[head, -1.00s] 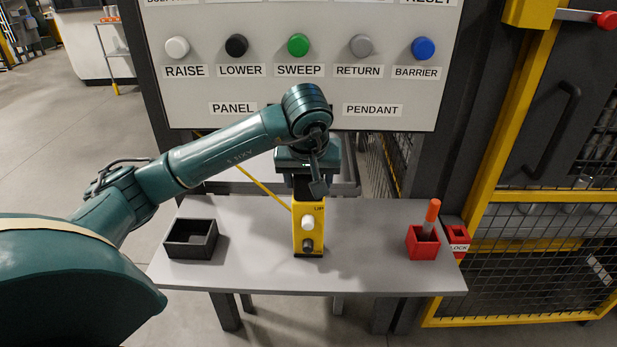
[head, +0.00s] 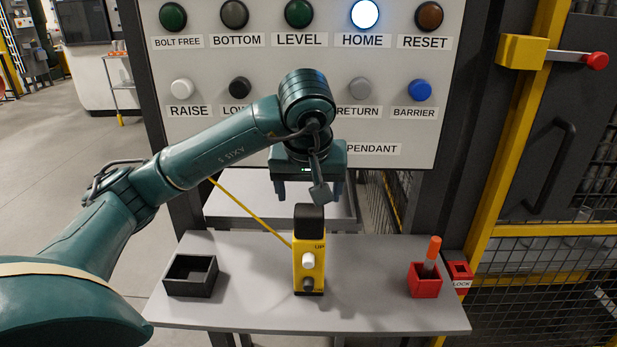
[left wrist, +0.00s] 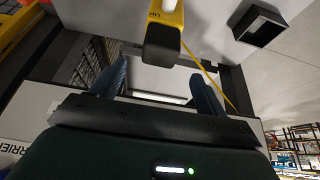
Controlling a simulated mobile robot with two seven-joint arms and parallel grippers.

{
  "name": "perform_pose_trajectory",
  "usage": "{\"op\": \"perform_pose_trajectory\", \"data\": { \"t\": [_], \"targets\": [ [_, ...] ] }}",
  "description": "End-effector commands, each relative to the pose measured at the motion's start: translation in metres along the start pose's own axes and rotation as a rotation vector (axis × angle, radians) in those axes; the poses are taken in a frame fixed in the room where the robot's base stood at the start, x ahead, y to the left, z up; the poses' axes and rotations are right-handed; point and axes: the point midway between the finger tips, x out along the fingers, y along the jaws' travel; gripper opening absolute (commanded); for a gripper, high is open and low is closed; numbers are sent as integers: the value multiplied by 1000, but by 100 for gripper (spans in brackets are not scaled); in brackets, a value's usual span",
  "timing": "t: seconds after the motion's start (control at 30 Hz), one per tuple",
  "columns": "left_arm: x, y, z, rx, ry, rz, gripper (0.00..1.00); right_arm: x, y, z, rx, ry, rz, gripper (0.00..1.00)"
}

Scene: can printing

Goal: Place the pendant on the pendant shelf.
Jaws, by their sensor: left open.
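The yellow pendant (head: 309,258) stands upright on the grey shelf (head: 385,290), between the black tray and the red holder. It has a black top, a white button and a dark button, with a yellow cord running off behind to the left. My left gripper (head: 308,195) is open and empty, just above and behind the pendant's black top. In the left wrist view the pendant (left wrist: 165,22) is beyond the spread fingers (left wrist: 163,80), with nothing between them. My right gripper is not in view.
A black open tray (head: 190,276) is on the shelf's left. A red holder (head: 424,283) with an orange-topped stick is on the right, beside a red LOCK box (head: 459,272). A button panel (head: 230,65) rises behind; its HOME lamp is lit. Shelf space beside the pendant is clear.

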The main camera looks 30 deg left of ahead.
Motion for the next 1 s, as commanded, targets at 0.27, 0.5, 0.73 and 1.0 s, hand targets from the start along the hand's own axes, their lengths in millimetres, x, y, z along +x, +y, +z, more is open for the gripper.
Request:
{"op": "perform_pose_trajectory", "data": {
  "t": [0.27, 0.5, 0.73, 1.0],
  "targets": [
    [-27, 0, 0, 0, 0, -1, 74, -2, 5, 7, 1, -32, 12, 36],
    [-28, 1, 2, 1, -6, 2, 74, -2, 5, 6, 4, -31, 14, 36],
    [4, 62, 83, -53, -338, 229, 74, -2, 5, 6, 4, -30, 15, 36],
    [-54, 160, 239, -611, -1450, 512, 74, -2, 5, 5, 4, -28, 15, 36]
  ]
}}
